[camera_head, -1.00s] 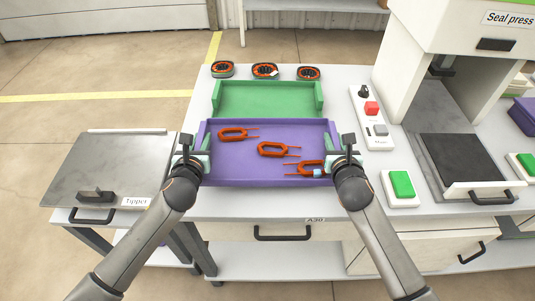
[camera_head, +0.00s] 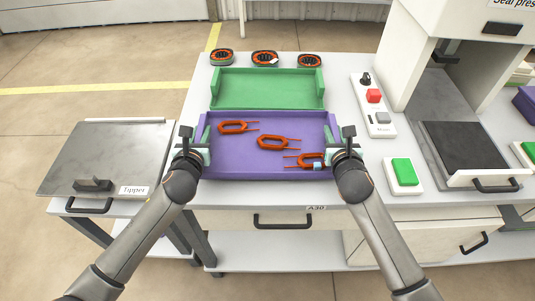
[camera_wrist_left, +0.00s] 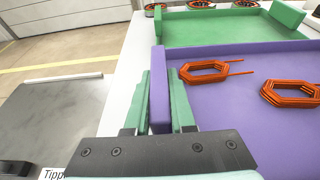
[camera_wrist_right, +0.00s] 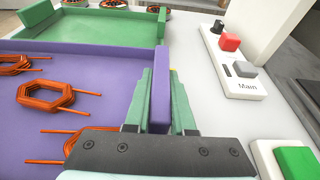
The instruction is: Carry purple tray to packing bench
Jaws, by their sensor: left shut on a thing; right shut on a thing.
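The purple tray (camera_head: 240,160) is at the front of the white bench, in front of a green tray. My right gripper (camera_head: 335,154) is shut on the right wall, seen in the right wrist view (camera_wrist_right: 161,100).
The green tray (camera_head: 267,90) lies just behind, with three round coil parts (camera_head: 264,58) beyond it. A switch panel (camera_head: 373,105), green button (camera_head: 404,172) and seal press (camera_head: 465,147) stand right. The Tipper plate (camera_head: 108,158) is at left, lower than the bench.

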